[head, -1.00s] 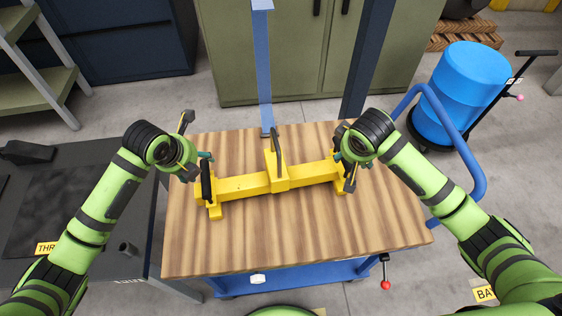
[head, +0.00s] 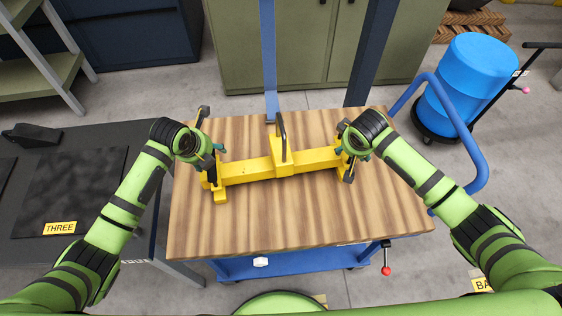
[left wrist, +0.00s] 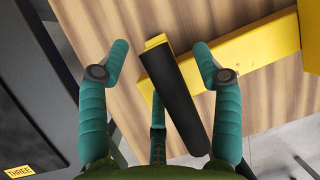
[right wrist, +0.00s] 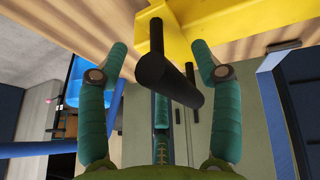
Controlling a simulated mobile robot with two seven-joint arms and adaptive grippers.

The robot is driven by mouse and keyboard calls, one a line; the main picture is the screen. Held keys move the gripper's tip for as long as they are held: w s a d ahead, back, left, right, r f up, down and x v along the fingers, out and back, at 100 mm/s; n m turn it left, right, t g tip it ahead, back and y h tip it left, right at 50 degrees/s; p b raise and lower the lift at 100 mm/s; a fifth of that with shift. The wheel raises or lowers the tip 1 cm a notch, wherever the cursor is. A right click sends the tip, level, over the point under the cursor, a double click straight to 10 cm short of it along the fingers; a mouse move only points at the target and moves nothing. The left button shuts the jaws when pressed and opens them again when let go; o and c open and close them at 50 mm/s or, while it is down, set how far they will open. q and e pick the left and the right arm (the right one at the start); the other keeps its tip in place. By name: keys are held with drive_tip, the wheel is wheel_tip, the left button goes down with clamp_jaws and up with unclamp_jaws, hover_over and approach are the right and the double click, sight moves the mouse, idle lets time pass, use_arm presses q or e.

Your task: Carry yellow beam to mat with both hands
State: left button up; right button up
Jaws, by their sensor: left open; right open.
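The yellow beam (head: 250,168) lies across the wooden table top, with a raised middle block and black loop. My left gripper (head: 214,163) is over its left end, and my right gripper (head: 346,158) is at its right end. In the left wrist view, a black handle (left wrist: 178,100) stands between the open, spread fingers (left wrist: 160,52). In the right wrist view, the other black handle (right wrist: 170,75) lies between the open fingers (right wrist: 159,52). A dark mat (head: 75,185) with a yellow THREE label lies on the dark bench at left.
The wooden table top (head: 290,220) is bare in front of the beam, on a blue cart. Its blue handrail (head: 465,135) curves at the right. A blue drum (head: 470,80) stands behind it. The dark bench (head: 120,140) adjoins at left, with a small black object (head: 32,135).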

use_arm(q)
drive_tip(key=shift+c, duration=0.4)
use_arm(e)
drive_tip(key=shift+c, duration=0.4)
use_arm(q)
clamp_jaws()
use_arm(e)
clamp_jaws()
use_arm(q)
drive_tip(key=shift+w+r, duration=0.15)
drive_tip(key=shift+r, duration=0.2)
use_arm(e)
drive_tip(key=shift+w+r, duration=0.2)
drive_tip(key=shift+r, duration=0.15)
